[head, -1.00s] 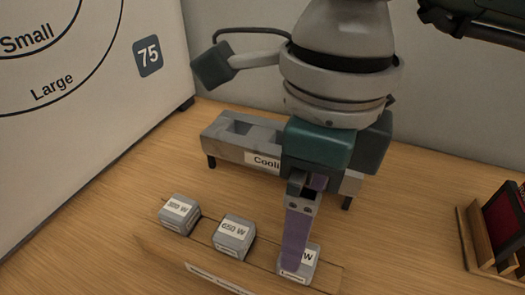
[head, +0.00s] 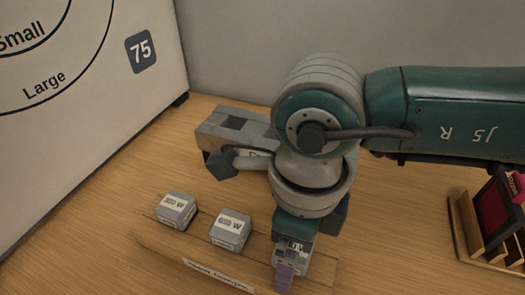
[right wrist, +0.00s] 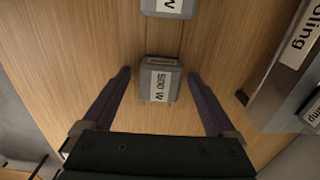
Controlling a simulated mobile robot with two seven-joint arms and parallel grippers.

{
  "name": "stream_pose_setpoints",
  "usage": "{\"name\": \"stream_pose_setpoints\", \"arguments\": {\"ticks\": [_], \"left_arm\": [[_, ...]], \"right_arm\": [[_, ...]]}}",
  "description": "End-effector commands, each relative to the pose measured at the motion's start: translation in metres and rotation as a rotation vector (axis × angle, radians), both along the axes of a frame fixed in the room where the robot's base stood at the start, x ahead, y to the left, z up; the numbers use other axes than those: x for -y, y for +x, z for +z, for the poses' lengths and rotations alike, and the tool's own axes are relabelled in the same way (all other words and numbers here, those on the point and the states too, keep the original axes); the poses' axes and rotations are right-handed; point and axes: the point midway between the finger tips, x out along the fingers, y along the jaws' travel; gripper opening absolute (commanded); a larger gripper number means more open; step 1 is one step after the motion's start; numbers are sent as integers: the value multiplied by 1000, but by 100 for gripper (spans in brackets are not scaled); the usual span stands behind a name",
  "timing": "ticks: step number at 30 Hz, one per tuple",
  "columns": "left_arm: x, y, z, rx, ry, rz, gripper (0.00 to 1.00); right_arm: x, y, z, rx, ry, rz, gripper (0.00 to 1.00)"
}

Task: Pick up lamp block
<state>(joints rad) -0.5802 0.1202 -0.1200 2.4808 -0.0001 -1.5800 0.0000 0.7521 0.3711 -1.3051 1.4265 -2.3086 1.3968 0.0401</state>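Three grey lamp blocks with white watt labels sit in a row on a low wooden holder (head: 160,244): a left block (head: 176,210), a middle block (head: 230,230) and a right block (head: 322,263). My right gripper (head: 288,272) points down over the right block and partly hides it. In the right wrist view my right gripper (right wrist: 159,74) is open, one purple finger on each side of the right block (right wrist: 159,80), with gaps on both sides. The middle block (right wrist: 168,7) shows at the top edge there. My left gripper is not in view.
A grey cooling stand (head: 222,128) on short feet is behind the blocks, partly hidden by my right arm; it also shows in the right wrist view (right wrist: 270,85). A large panel (head: 95,90) marked 75 stands at left. A wooden rack (head: 470,235) stands at right.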

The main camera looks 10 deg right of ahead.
Motion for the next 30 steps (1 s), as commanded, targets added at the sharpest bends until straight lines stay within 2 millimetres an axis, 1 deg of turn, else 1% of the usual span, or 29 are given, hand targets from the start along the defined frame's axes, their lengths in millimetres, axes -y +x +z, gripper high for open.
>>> {"name": "stream_pose_setpoints", "arguments": {"ticks": [1, 2, 18, 21, 30], "left_arm": [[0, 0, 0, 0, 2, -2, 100], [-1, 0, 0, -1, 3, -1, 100], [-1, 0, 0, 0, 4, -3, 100], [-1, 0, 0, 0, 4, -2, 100], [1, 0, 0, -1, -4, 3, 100]], "right_arm": [[0, 0, 0, 0, 0, 0, 87], [0, 0, 0, 0, 0, 0, 84], [0, 0, 1, 1, 1, -1, 23], [0, 0, 1, 1, 1, -1, 13], [0, 1, 4, 1, 2, 0, 13]]}}
